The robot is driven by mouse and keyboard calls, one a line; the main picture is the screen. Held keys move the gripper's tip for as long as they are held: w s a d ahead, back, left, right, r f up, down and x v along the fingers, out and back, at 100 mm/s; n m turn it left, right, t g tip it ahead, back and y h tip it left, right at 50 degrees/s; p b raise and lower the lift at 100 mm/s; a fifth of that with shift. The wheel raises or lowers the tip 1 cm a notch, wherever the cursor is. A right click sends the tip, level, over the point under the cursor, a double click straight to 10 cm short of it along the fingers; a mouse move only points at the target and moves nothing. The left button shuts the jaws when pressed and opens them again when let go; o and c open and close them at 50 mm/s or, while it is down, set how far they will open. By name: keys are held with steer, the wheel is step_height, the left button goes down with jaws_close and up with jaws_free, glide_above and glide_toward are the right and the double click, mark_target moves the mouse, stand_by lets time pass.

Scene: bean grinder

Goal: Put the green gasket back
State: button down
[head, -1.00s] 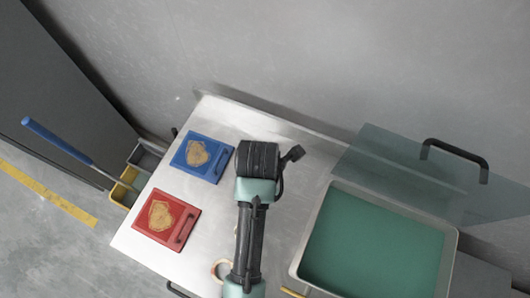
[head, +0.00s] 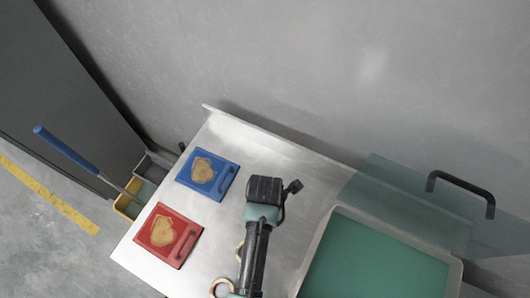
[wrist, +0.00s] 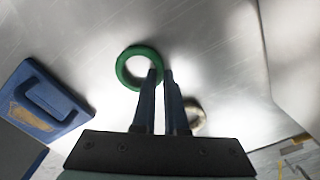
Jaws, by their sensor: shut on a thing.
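The green gasket (wrist: 127,60), a ring, shows in the wrist view just beyond my fingertips. My gripper (wrist: 161,76) is shut on the right side of its rim, one finger on each side. The gasket is over the steel table (wrist: 215,50); I cannot tell whether it touches the surface. In the head view my arm hides the gasket and the fingers. A pale ring (wrist: 196,112) lies on the table right of the fingers in the wrist view. Two pale rings show partly beside my arm in the head view, one (head: 221,286) nearer the front.
A blue plate with a handle (head: 226,182) and a red plate (head: 184,246) lie on the left of the table. A large tray with a green floor (head: 375,265) is at the right, beside a clear panel with a black handle (head: 458,181). The table's back middle is bare.

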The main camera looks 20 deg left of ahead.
steer(key=c, duration=1)
jaws_free()
steer(key=shift+o, duration=0.2)
step_height(320, 180, up, 12)
steer(key=shift+r, duration=0.1)
